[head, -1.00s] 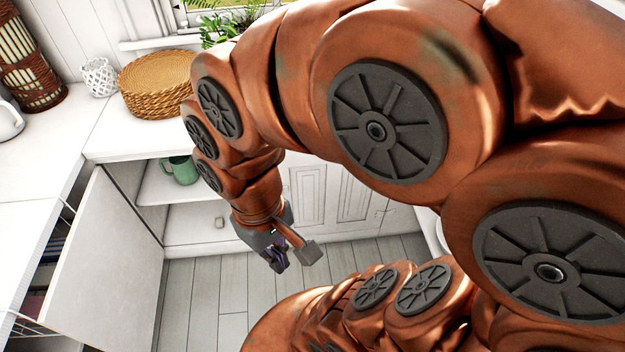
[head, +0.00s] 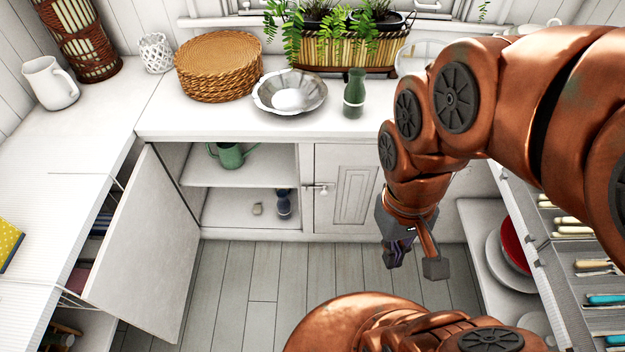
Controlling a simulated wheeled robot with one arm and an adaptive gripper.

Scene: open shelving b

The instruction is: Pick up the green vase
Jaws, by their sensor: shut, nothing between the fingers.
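The green vase (head: 354,93), bottle-shaped with a pale band low on its body, stands upright on the white countertop (head: 215,122), right of the silver bowl (head: 289,91). My gripper (head: 417,267) hangs pointing down in front of the lower cabinets, below and to the right of the vase. It is apart from the vase, shut and empty. My arm's links rise just right of the vase without hiding it.
A planter of ferns (head: 345,50) stands behind the vase, and a woven basket (head: 218,66) is left of the bowl. An open cabinet door (head: 150,250) juts out at left. An open cutlery drawer (head: 575,260) is at right. The floor between is clear.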

